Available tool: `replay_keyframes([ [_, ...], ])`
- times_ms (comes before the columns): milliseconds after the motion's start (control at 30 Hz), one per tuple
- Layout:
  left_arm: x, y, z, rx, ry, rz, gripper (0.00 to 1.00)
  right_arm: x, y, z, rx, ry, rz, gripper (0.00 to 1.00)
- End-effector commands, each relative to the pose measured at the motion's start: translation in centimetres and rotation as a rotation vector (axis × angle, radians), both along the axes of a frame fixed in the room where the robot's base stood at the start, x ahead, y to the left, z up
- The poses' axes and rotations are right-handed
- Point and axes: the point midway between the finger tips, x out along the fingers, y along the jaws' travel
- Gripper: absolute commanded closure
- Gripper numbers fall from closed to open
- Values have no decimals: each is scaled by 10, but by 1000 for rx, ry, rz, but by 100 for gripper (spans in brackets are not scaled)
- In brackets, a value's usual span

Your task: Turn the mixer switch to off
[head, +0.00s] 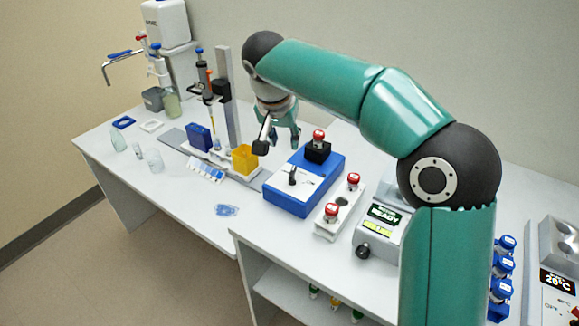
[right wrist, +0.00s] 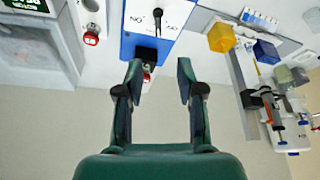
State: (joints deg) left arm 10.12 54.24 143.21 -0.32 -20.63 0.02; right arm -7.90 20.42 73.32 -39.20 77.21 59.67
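The mixer (head: 290,202) is a blue box with a white top panel, standing on the bench. Its small black switch (head: 292,177) stands on the panel; it also shows in the right wrist view (right wrist: 157,20), beside panel lettering that appears upside down. A black holder (head: 318,151) with a red-capped vial (head: 319,136) sits at the mixer's back end. My right gripper (head: 277,140) is above and behind the mixer, apart from the switch. In the right wrist view its fingers (right wrist: 159,78) are spread with nothing between them. My left gripper is out of view.
A yellow box (head: 244,159) and a pipette stand (head: 226,95) are left of the mixer. A white rack (head: 338,212) with red-capped vials and a grey device with a READY screen (head: 383,215) are to its right. The bench's left front is fairly clear.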

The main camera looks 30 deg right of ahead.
Motion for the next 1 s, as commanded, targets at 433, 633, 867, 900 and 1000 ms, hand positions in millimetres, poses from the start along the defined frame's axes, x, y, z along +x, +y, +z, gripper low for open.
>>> replay_keyframes([
  [433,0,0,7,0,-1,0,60,19,-32,-86,0,8,-9,62],
  [633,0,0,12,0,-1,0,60,29,-42,-120,1,6,-8,62],
  [867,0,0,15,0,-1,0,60,35,-49,-139,1,3,-10,62],
  [900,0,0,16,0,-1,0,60,35,-49,-140,1,2,-10,62],
  [1000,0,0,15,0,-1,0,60,35,-49,-142,1,1,-10,62],
])
